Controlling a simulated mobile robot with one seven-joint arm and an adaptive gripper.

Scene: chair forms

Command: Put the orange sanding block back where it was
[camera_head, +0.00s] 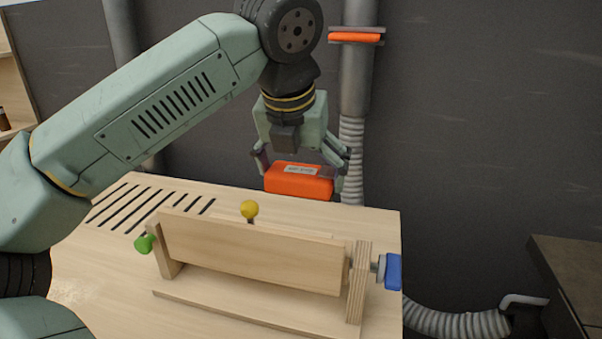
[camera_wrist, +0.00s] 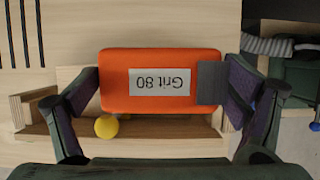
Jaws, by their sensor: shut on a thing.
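The orange sanding block (camera_head: 299,181) is a rounded brick with a white label. In the wrist view the block (camera_wrist: 115,82) shows the label "Grit 80", upside down, and a grey patch at its right end. My gripper (camera_head: 300,172) is shut on the block, one finger at each end; the wrist view shows the fingers (camera_wrist: 163,90) too. In the head view the block appears over the far edge of the wooden bench (camera_head: 232,302). Its underside and its exact height over the bench are hidden.
A wooden jig (camera_head: 255,256) with a yellow knob (camera_head: 249,209), green knob (camera_head: 144,244) and blue knob (camera_head: 393,271) stands on the bench in front of the block. Slots (camera_head: 150,207) cut the bench top at left. A grey duct (camera_head: 357,75) with an orange-banded collar rises behind.

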